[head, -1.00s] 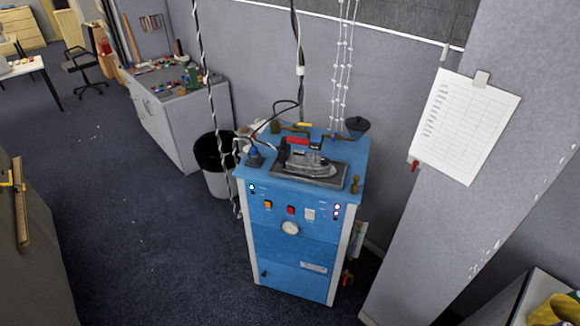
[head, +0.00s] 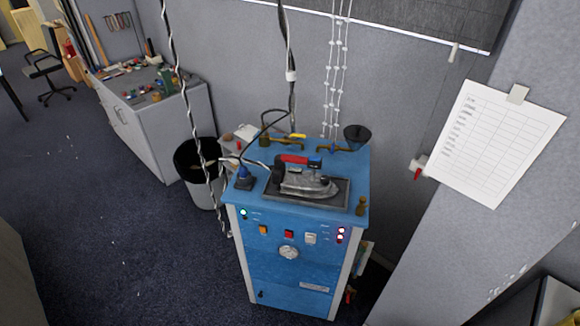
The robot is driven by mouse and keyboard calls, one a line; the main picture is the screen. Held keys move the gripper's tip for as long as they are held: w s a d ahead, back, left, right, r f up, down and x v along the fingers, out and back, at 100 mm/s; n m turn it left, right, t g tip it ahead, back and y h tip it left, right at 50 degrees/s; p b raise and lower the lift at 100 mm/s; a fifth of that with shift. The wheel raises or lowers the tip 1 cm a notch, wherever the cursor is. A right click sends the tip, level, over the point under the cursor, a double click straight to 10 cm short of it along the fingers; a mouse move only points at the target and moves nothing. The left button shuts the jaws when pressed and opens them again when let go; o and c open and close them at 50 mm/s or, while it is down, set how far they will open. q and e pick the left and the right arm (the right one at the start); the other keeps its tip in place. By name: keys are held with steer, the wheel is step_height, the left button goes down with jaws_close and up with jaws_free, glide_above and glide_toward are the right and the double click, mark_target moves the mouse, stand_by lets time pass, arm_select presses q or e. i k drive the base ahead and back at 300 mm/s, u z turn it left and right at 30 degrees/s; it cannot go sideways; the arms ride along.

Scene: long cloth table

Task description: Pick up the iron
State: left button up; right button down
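The iron (head: 305,183) is grey metal with a red and black handle. It lies on a dark rectangular tray (head: 340,200) on top of a blue steam cabinet (head: 290,240) in the middle of the head view. A dark cable rises from behind the iron's left end. Neither of my grippers is in view.
A black bin (head: 197,165) stands left of the cabinet, beside a grey workbench (head: 165,125) with tools. Cables hang in front of the bin. A wall pillar with a paper sheet (head: 497,150) stands at the right.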

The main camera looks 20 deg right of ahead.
mark_target(296, 182)
steer(key=i, duration=0.85)
steer(key=z, duration=2.05)
